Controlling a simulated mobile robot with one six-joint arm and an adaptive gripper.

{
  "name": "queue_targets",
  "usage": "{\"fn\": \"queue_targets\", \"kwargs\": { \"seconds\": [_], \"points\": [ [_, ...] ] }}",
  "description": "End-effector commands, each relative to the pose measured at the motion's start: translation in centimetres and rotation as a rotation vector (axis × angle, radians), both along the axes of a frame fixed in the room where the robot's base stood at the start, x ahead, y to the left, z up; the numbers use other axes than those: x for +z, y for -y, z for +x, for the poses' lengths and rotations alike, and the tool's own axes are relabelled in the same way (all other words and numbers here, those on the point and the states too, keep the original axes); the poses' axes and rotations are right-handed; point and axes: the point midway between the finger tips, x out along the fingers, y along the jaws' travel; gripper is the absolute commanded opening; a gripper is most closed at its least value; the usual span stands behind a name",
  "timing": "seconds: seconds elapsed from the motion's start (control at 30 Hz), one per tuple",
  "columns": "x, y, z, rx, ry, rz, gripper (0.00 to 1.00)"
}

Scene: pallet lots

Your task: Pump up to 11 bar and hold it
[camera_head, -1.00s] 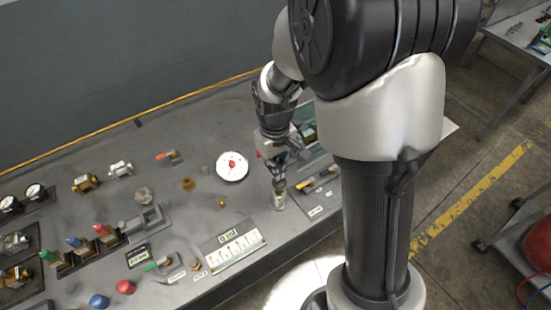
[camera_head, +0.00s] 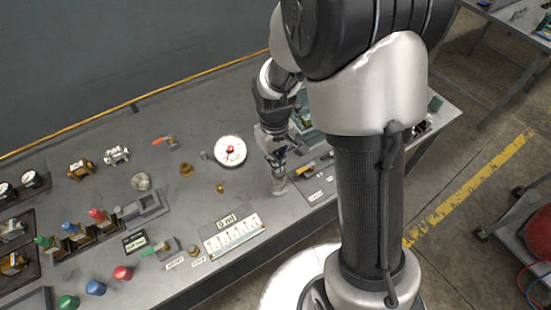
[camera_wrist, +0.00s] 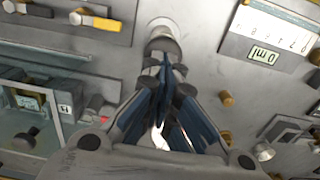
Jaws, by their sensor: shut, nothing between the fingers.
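My gripper (camera_head: 279,172) is shut with nothing between its fingers. Its fingertips point down at a short metal cylinder (camera_head: 279,187) near the front of the bench. In the wrist view the round metal cylinder (camera_wrist: 161,40) shows just beyond the fingertips (camera_wrist: 163,62); they look close to or touching its top, and I cannot tell which.
A white scale panel (camera_head: 234,236) with a display reading about "0 ml" lies left of the cylinder. Red (camera_head: 123,273), blue and green buttons, valves and brass fittings crowd the left of the bench.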

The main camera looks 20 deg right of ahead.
Motion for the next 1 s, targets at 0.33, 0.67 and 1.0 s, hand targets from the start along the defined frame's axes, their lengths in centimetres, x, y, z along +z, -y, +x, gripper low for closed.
{"fn": "queue_targets", "kwargs": {
  "seconds": [0.33, 0.67, 1.0],
  "points": [
    [1.0, -0.1, -0.1, 0.000, -0.008, 0.000, 0.00],
    [7.6, -0.3, 0.7, -0.001, 0.000, 0.000, 0.00],
    [13.3, -0.3, 0.7, -0.001, -0.002, 0.000, 0.00]
  ]
}}
